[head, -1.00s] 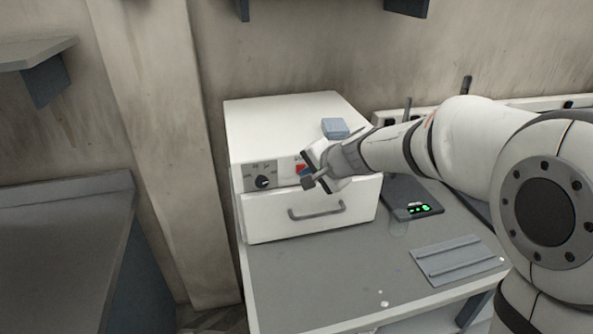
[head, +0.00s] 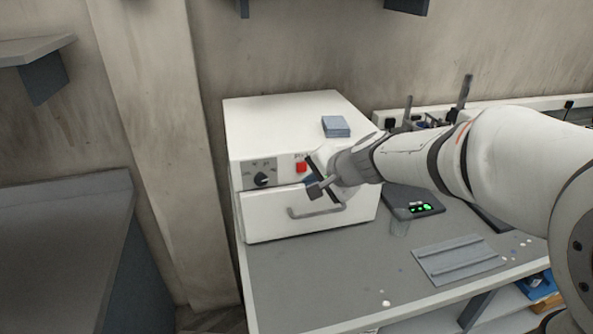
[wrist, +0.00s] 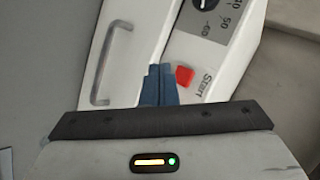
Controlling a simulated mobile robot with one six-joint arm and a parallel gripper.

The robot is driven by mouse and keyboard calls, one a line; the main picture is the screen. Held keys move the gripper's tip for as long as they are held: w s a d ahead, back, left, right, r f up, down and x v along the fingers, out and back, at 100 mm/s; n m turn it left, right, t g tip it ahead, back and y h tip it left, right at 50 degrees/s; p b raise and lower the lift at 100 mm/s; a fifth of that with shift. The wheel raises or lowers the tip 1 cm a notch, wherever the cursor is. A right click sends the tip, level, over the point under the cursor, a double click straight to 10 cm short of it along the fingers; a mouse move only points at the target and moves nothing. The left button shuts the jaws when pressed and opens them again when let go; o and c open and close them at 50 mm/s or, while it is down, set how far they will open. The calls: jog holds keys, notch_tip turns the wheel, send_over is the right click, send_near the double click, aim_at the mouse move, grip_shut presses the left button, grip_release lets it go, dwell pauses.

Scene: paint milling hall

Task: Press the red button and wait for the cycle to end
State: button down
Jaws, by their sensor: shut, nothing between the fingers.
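The red button (head: 301,168) sits on the front panel of a white box-shaped machine (head: 262,118), right of a dark dial (head: 262,179). In the wrist view the red button (wrist: 184,76) shows beside the word "Start". My gripper (head: 316,188) is shut and empty, just right of and below the button in the head view. In the wrist view its blue fingertips (wrist: 158,78) lie together beside the button; a small gap shows in the picture, but I cannot tell the depth. The machine's drawer with a grey handle (head: 317,211) is closed.
A blue-grey block (head: 336,127) lies on top of the machine. A dark device with green lights (head: 413,203) and a ridged grey plate (head: 458,260) are on the bench to the right. The bench front (head: 310,285) is mostly clear.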

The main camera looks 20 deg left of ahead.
jog(key=shift+s+d+b, duration=0.15)
jog(key=shift+s+d, duration=0.25)
jog(key=shift+s, duration=0.25)
jog(key=shift+s+d+b, duration=0.15)
jog(key=shift+s+d, duration=0.2)
jog(key=shift+s, duration=0.25)
jog(key=s+d+f+n+g+h, duration=0.1)
jog(key=s+d+f+h, duration=0.1)
jog(key=s+d, duration=0.4)
jog(key=s+d+f+n+g+h, duration=0.1)
jog(key=s+d, duration=0.5)
jog(key=d, duration=0.6)
jog(key=s+d+f+n+h, duration=0.2)
jog(key=s+d+h, duration=0.3)
jog(key=d, duration=0.5)
jog(key=shift+s+f+n+g, duration=0.3)
jog(key=shift+s+f+g, duration=0.1)
jog(key=shift+s+f, duration=0.25)
jog(key=shift+a+r, duration=0.1)
dwell(3.2)
